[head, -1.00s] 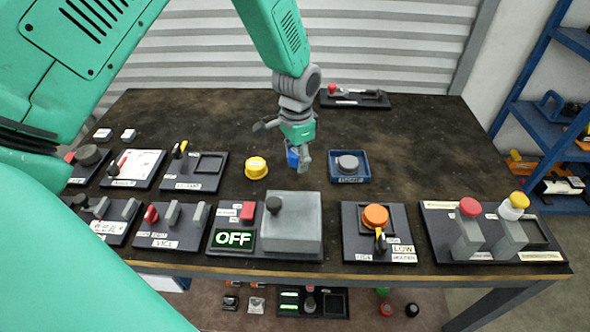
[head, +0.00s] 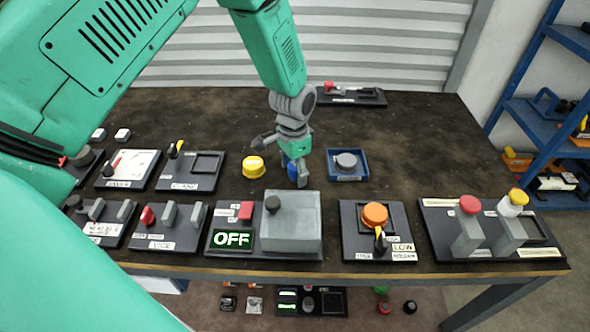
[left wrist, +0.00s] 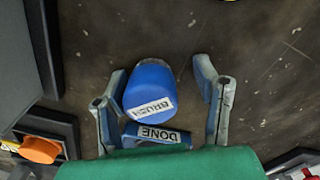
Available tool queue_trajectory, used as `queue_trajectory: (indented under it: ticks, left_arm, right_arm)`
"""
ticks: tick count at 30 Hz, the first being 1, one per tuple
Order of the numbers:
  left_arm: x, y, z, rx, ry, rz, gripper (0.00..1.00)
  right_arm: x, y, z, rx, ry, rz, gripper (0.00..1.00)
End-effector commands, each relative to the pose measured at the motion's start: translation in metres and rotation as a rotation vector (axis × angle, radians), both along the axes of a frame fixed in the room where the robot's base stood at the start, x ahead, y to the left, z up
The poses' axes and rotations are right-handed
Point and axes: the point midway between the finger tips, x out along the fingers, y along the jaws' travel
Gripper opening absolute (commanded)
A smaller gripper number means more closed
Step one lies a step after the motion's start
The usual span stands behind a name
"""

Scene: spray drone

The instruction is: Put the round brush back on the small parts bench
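The round brush, a blue cylinder labelled BRUSH, shows in the left wrist view (left wrist: 151,88) between the fingers of my left gripper (left wrist: 165,88). It is close against the left finger, and a gap with bench surface shows beside the right finger. In the head view its blue body (head: 292,171) is partly hidden by that gripper (head: 283,162), low over the bench. I cannot tell whether the brush stands on the bench. The dark small parts bench (head: 420,140) lies under the gripper. My right gripper is out of view.
A yellow knob (head: 253,167) stands left of the gripper, and a blue tray with a grey disc (head: 347,163) stands right. A grey block (head: 292,225) and an orange knob (head: 375,214) are in front. Bare bench lies behind and to the right.

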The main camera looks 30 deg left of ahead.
Motion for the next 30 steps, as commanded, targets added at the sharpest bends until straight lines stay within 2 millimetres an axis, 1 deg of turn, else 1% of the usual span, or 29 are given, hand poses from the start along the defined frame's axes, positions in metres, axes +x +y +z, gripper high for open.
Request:
queue_trajectory:
  ticks: [5,8,11,18,21,25,30]
  left_arm:
    - [0.000,-0.003,0.003,0.003,0.000,0.000,0.56]
    - [0.000,-0.003,0.010,0.003,0.000,0.000,0.56]
    - [0.001,-0.002,0.025,0.001,-0.004,-0.001,0.56]
    - [0.001,0.001,0.078,-0.002,-0.004,0.000,0.56]
    - [0.001,0.001,0.096,-0.002,-0.002,0.001,0.56]
    - [0.001,0.000,0.114,0.000,-0.001,0.000,0.56]
    - [0.000,-0.001,0.123,0.001,0.000,-0.001,0.56]
  right_arm:
    - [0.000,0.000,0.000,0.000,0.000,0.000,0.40]
    - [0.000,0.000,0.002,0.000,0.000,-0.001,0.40]
    - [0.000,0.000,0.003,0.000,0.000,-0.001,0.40]
    - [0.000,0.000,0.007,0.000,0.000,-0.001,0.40]
    - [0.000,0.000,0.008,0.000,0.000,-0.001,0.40]
    - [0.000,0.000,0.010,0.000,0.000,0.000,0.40]
    - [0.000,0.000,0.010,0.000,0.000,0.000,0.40]
